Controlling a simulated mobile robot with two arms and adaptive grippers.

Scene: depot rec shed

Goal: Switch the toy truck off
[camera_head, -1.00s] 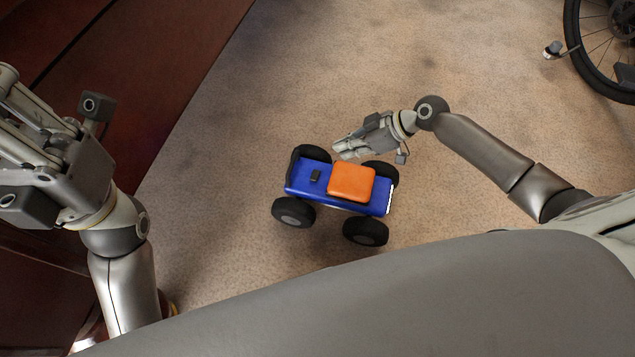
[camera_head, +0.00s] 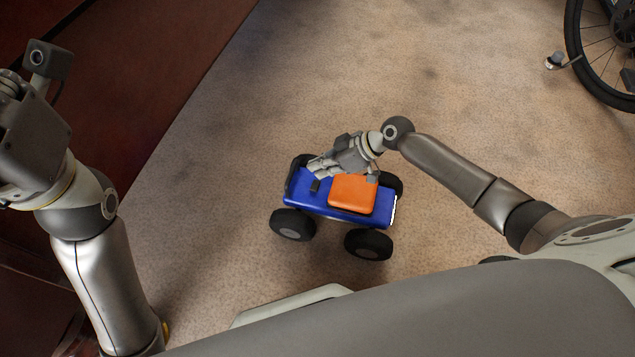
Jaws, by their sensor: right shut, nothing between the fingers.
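The toy truck (camera_head: 310,203) stands on its black wheels on the carpet, with a blue body and an orange block-like cab (camera_head: 351,194) on top. A small black switch (camera_head: 315,186) sits on the blue deck left of the orange part. My right gripper (camera_head: 314,172) is shut and empty, with its fingertips over the deck right at the switch. I cannot tell whether they touch it. The gripper hides part of the truck's far side. My left gripper is outside the picture at the left; only its wrist and arm show.
A dark red wooden piece of furniture (camera_head: 150,60) fills the upper left. A bicycle wheel (camera_head: 600,60) with a pedal stands at the top right. The carpet (camera_head: 440,90) around the truck is mostly free.

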